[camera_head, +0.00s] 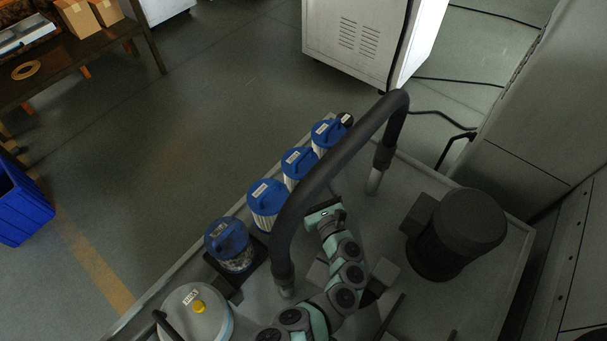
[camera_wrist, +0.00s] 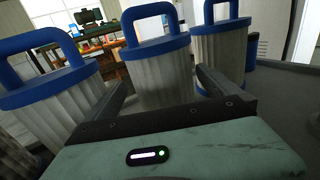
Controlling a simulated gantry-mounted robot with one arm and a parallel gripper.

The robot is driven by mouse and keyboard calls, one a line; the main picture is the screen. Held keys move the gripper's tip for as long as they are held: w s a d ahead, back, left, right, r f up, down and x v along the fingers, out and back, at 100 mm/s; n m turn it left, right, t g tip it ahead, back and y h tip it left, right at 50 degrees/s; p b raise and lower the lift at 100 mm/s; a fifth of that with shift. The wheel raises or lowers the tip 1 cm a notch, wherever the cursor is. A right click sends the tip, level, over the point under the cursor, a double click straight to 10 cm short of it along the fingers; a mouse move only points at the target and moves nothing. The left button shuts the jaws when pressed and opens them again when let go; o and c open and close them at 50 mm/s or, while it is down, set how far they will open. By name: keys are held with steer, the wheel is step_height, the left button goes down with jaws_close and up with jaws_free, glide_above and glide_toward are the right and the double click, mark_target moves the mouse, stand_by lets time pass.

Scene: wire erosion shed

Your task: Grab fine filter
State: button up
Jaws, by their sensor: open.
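Several white pleated filters with blue caps and blue handles stand upright in a row; their labels are too small to read, so I cannot tell which is the fine one. In the head view they are a far filter (camera_head: 325,134), a middle filter (camera_head: 299,166) and a nearer filter (camera_head: 264,203). My gripper (camera_wrist: 163,88) is open, its two fingers pointing at the central filter (camera_wrist: 155,68) in the wrist view, with nothing held. Other filters stand to the left (camera_wrist: 50,90) and right (camera_wrist: 221,48).
A thick black hose (camera_head: 343,150) arches over my arm. A blue-capped clear canister (camera_head: 230,245) and a grey drum (camera_head: 198,312) stand at the front left. A dark motor (camera_head: 458,232) stands at the right. A white cabinet (camera_head: 365,40) is behind.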

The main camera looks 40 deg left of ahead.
steer(key=b+x, duration=0.1)
steer(key=x, duration=0.4)
steer(key=shift+w, duration=0.1)
steer(key=shift+c, duration=0.3)
steer(key=shift+r, duration=0.1)
steer(key=c, duration=1.7)
steer(key=shift+r, duration=0.1)
